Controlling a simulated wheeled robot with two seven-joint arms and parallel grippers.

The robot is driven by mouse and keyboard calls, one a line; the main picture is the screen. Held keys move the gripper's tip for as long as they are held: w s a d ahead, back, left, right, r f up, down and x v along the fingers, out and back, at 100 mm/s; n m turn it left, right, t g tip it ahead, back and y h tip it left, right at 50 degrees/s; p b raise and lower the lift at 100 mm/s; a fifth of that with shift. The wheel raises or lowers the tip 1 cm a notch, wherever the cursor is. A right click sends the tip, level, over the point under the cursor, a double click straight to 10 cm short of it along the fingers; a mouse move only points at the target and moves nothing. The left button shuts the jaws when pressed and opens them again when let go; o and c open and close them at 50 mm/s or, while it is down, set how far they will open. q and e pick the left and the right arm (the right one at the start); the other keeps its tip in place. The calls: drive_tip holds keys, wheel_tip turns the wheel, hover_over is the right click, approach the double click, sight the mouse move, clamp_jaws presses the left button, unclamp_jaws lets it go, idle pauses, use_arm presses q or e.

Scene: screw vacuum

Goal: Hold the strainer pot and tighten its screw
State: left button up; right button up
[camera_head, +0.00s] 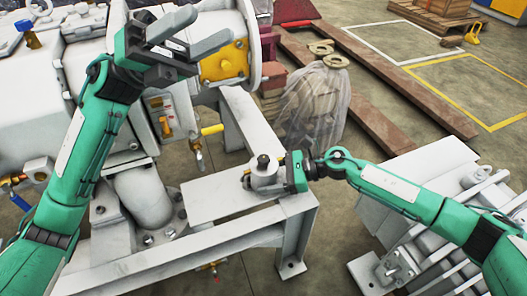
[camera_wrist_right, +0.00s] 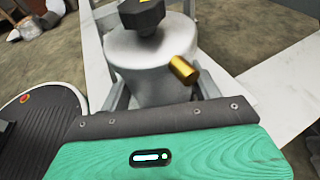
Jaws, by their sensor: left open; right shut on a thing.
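The strainer pot (camera_head: 264,173) is a small grey-white cylinder standing upright on a pale metal beam. Its dark screw (camera_head: 263,160) sits on top. In the right wrist view the pot (camera_wrist_right: 145,62) fills the upper middle, with the black screw head (camera_wrist_right: 142,15) above it and a brass fitting (camera_wrist_right: 184,69) on its side. My right gripper (camera_head: 268,178) is shut on the pot from the right, with fingers on both sides of its body. My left gripper (camera_head: 178,42) is open and empty, raised at the upper left, well away from the pot.
The beam's flat top (camera_head: 215,197) is bare left of the pot. White machinery (camera_head: 190,110) with yellow and brass valves stands behind and left. A plastic-wrapped bundle (camera_head: 313,105) stands behind the pot. Grey ribbed equipment (camera_head: 430,165) is at the right.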

use_arm(q)
drive_tip(key=s+d+n+g+y, duration=0.25)
drive_tip(key=s+d, duration=0.25)
drive_tip(key=d, duration=0.3)
drive_tip(key=s+d+n+g+y, duration=0.1)
drive_tip(key=s+d+g+y, duration=0.1)
drive_tip(key=s+d+y, duration=0.35)
drive_tip(key=w+a+r+n+t+y, duration=0.35)
drive_tip(key=w+a+t, duration=0.35)
drive_tip(key=a, duration=0.3)
drive_tip(key=n+t+y, duration=0.4)
drive_tip(key=n+y, duration=0.2)
drive_tip(key=y, duration=0.6)
hover_over(264, 158)
wheel_tip(264, 158, down, 26)
drive_tip(key=shift+h, duration=0.25)
wheel_tip(264, 158, down, 12)
drive_tip(key=shift+r, duration=0.2)
